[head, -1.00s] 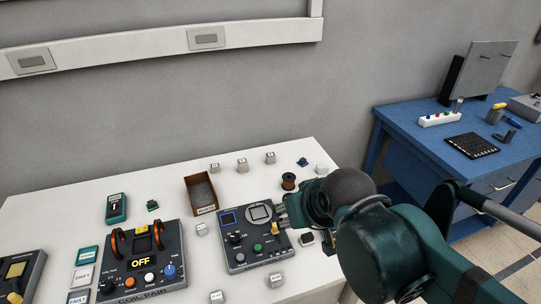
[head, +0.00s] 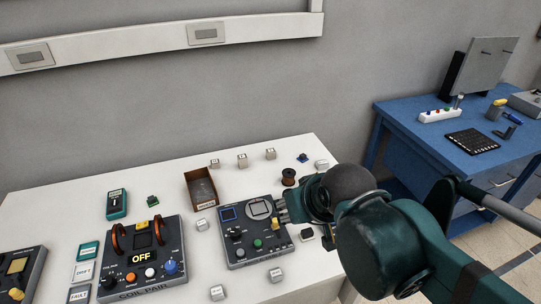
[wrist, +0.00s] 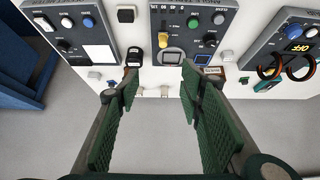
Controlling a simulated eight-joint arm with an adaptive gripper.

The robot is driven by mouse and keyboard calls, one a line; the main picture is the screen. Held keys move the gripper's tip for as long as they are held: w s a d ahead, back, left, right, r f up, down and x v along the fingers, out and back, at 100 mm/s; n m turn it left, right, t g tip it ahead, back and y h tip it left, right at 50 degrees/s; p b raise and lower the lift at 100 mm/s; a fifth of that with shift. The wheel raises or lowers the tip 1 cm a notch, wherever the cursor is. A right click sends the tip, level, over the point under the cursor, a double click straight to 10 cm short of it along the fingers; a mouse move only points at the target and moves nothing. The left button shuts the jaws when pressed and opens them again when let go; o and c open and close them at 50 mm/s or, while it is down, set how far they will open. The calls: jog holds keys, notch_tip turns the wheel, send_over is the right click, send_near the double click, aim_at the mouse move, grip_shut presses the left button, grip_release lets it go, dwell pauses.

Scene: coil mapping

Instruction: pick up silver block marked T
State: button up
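Several small silver blocks stand on the white table: two at the back (head: 242,160) (head: 270,154), others at the front (head: 218,293) (head: 276,274). Their markings are too small to read, so I cannot tell which one bears the T. My gripper (head: 284,208) is beside the right edge of the grey panel with the round dial, partly hidden by my arm in the head view. In the wrist view my gripper (wrist: 159,80) is open with its green ribbed fingers wide apart and nothing held. Small silver blocks (wrist: 164,91) show beyond the fingertips, near the table edge.
A teal meter (head: 116,204) lies at the left. A blue bench (head: 405,118) stands at the right.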

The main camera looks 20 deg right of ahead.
jog(key=w+d+r+m+g+p, duration=0.1)
jog(key=w+r+m, duration=0.15)
jog(key=w, duration=0.45)
jog(key=w+d+r+m+g+p, duration=0.1)
jog(key=w+r+m+p, duration=0.1)
jog(key=w+r, duration=0.35)
jog(key=m+g+p, duration=0.5)
jog(key=m+p, duration=0.2)
jog(key=m, duration=0.7)
send_over(271, 150)
jog(key=shift+n, duration=0.25)
jog(key=f, duration=2.1)
jog(key=shift+s+f, duration=0.15)
jog(key=shift+s, duration=0.05)
jog(key=shift+w+f, duration=0.2)
jog(key=shift+f, duration=0.3)
jog(key=shift+f, duration=1.3)
